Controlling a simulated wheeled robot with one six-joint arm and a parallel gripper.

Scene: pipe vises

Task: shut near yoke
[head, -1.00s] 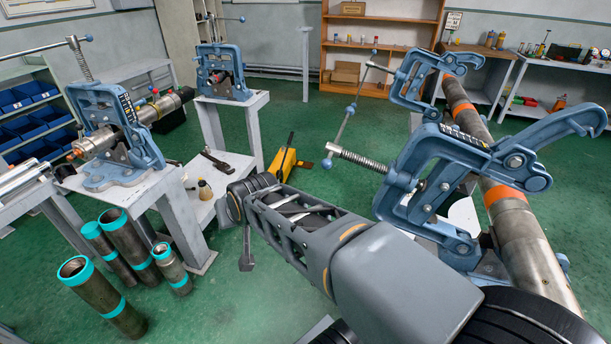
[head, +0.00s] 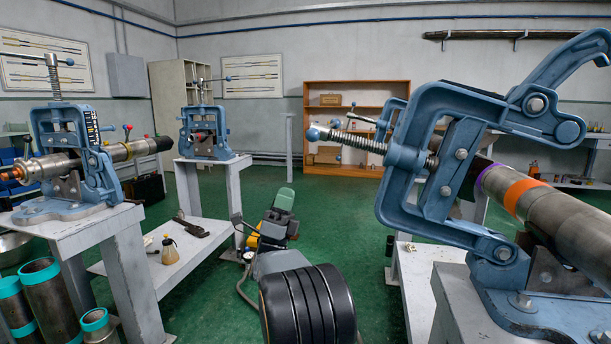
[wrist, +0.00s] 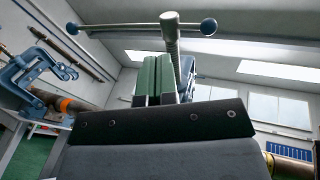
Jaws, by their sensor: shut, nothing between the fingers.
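The near vise (head: 500,290) stands at the right of the head view. Its blue yoke (head: 400,150) is swung open, tilted over with its screw (head: 350,142) pointing left. A hooked arm (head: 575,60) sticks up at the upper right. A grey pipe (head: 565,215) with orange and purple bands lies at this vise. My gripper (head: 283,200) is in mid-picture, left of the yoke and apart from it. In the wrist view its green fingers (wrist: 155,80) are together and empty. An upright screw with a blue-balled handle (wrist: 172,30) shows behind them; which vise it belongs to is unclear.
A closed vise (head: 75,150) on a bench holds a pipe at left; another vise (head: 205,130) stands behind it. Dark pipes with teal bands (head: 45,295) stand at the lower left. An orange shelf (head: 350,95) is at the back. Green floor is open around my arm.

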